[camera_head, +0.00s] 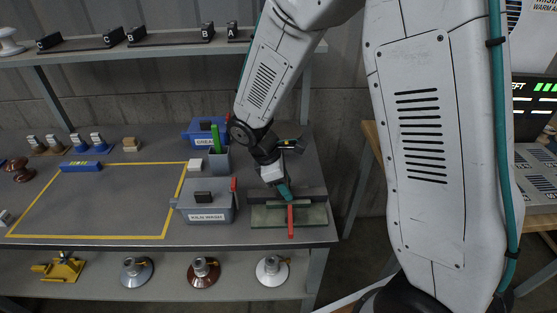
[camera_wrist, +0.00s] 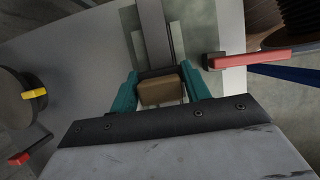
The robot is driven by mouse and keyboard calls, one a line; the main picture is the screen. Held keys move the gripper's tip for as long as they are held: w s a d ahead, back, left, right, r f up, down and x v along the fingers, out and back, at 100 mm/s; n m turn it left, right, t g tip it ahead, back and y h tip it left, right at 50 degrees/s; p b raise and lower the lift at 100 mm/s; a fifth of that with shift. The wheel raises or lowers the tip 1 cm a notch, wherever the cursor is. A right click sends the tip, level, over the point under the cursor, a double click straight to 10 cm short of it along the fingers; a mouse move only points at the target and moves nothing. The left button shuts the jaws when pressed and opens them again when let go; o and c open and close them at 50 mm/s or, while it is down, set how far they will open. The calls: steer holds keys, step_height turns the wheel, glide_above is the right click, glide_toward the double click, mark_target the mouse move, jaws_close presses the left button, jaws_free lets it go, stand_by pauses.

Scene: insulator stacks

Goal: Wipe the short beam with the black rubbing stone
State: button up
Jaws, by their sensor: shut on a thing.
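My gripper (camera_head: 283,190) is at the right of the bench, over the shallow tray (camera_head: 262,224). In the wrist view its teal fingers (camera_wrist: 165,92) are shut on a small tan-brown block (camera_wrist: 162,91) with a dark edge at its far side. The head view hides this block behind the fingers. I cannot tell if it is the black rubbing stone. A grey bar (camera_wrist: 153,34) runs away just beyond the block; I cannot tell if they touch, or if the bar is the short beam.
A red bar (camera_head: 291,221) lies across the tray, close beside my gripper; it also shows in the wrist view (camera_wrist: 262,58). The grey KILN WASH box (camera_head: 207,216) and blue GREASE box (camera_head: 199,130) stand to the left. The yellow-outlined area (camera_head: 110,205) is mostly clear.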

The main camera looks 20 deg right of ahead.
steer(key=shift+w+a+f, duration=0.1)
steer(key=shift+a, duration=0.35)
step_height(320, 180, up, 4)
steer(key=shift+w+a+f, duration=0.1)
steer(key=shift+a+f, duration=0.05)
steer(key=shift+r, duration=2.3)
